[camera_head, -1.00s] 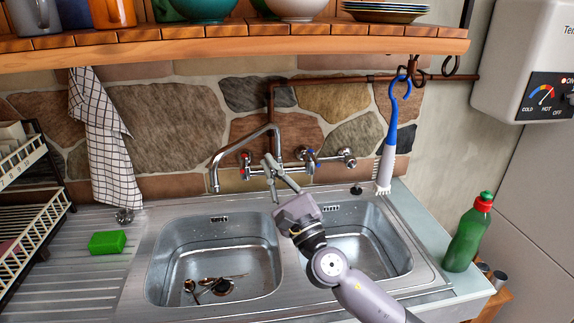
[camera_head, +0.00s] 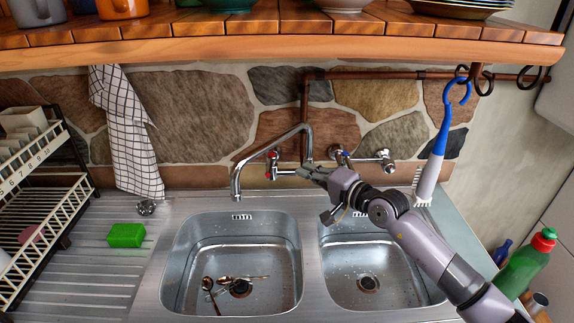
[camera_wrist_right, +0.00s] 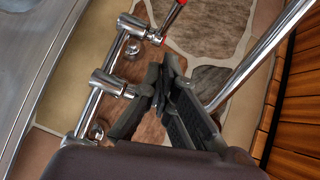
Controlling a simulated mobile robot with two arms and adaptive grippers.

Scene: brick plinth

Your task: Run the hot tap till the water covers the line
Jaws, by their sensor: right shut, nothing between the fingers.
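The chrome mixer tap (camera_head: 267,148) is on the stone wall, its spout hanging over the left basin (camera_head: 170,262). No stream shows below the spout. The red-marked hot tap (camera_head: 271,166) is left of the swan-neck pipe; it also shows in the wrist view (camera_wrist_right: 172,18). A blue-marked tap (camera_head: 339,155) is to the right. My right gripper (camera_head: 304,172) is shut and empty, pointing left just right of the hot tap; its fingers (camera_wrist_right: 163,82) show close to the tap body in the wrist view. I cannot make out a marked line in the basin. My left gripper is out of view.
Several spoons (camera_head: 209,290) lie by the left drain. The right basin (camera_head: 328,285) is empty. A brush (camera_head: 432,165) hangs at right, near my arm. A green bottle (camera_head: 522,268) stands right, a green sponge (camera_head: 126,235) left. The wooden shelf (camera_head: 250,52) overhangs above.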

